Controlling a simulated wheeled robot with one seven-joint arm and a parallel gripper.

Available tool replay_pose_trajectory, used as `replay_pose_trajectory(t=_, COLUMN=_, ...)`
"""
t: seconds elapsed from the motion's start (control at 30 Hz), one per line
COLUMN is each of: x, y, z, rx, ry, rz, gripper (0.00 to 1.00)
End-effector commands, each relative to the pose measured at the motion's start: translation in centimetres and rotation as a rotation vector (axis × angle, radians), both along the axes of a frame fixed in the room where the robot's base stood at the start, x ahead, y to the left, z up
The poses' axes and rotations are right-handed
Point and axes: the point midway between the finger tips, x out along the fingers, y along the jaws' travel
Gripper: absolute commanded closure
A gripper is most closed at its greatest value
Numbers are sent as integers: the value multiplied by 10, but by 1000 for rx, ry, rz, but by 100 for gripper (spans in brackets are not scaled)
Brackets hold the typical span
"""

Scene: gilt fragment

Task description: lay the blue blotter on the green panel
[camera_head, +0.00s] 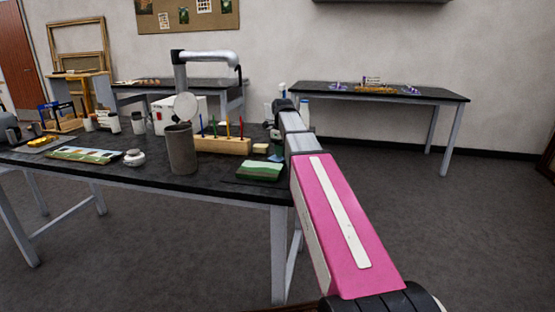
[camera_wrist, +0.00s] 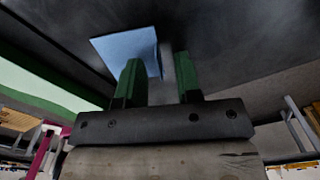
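The blue blotter (camera_head: 276,158) shows as a small blue patch on the dark table, just right of the green panel (camera_head: 259,171) and partly behind my arm. In the wrist view the blotter (camera_wrist: 122,48) lies flat just beyond my fingers, with its right part near the gap. My gripper (camera_wrist: 158,75) is open, its two green fingers apart; the left finger overlaps the blotter in the picture. I cannot tell if they touch. The panel (camera_wrist: 35,88) is at the left of the wrist view, pale with a dark green edge. In the head view my gripper is mostly hidden.
A wooden rack (camera_head: 222,146) with coloured sticks, a small wooden block (camera_head: 260,148) and a tall grey cup (camera_head: 182,149) stand behind and left of the panel. A white jar (camera_head: 134,157) and a painted panel (camera_head: 85,155) are further left. The table's front edge is close.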

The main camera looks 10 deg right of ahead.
Motion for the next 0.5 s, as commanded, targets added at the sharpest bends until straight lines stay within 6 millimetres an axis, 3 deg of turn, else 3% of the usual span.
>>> replay_pose_trajectory(t=0.1, x=0, y=0, z=0, rx=0, ry=0, rz=0, gripper=71)
replay_pose_trajectory(t=0.2, x=0, y=0, z=0, rx=0, ry=0, rz=0, gripper=100)
replay_pose_trajectory(t=0.5, x=0, y=0, z=1, rx=0, ry=0, rz=0, gripper=100)
